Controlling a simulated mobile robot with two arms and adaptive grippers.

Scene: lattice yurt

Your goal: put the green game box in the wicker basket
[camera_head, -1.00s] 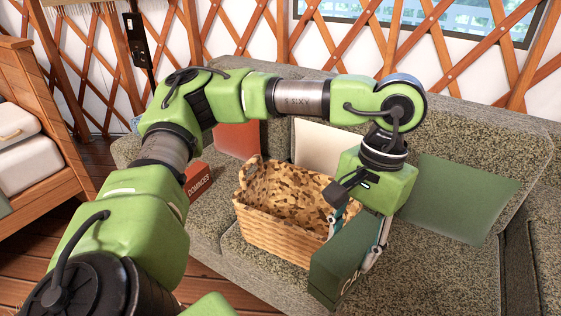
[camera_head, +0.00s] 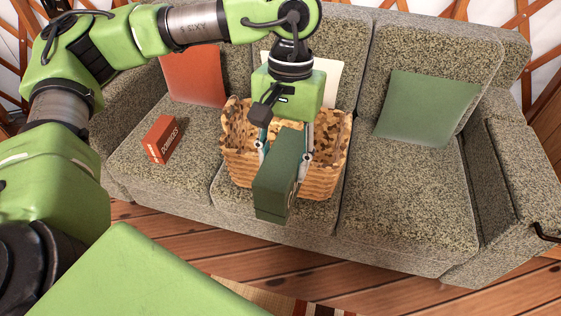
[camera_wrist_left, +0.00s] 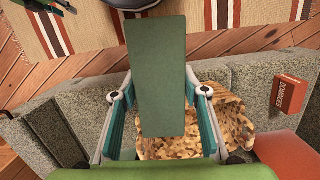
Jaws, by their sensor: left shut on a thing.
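The green game box (camera_head: 277,180) is a dark green box held by my left gripper (camera_head: 284,150). The gripper is shut on it, with one finger on each side. In the head view the box hangs in front of the wicker basket (camera_head: 322,182) and hides its middle. The basket stands on the middle seat of the sofa. In the left wrist view the box (camera_wrist_left: 158,75) sits between the fingers and the basket's patterned lining (camera_wrist_left: 215,150) shows below and beside it. I cannot tell the box's exact height over the basket rim.
A red dominoes box (camera_head: 162,139) lies on the left seat. A red cushion (camera_head: 195,77), a pale cushion (camera_head: 330,73) and a green cushion (camera_head: 428,105) lean on the sofa back. The right seat (camera_head: 405,200) is clear. Wooden floor (camera_head: 400,290) lies in front.

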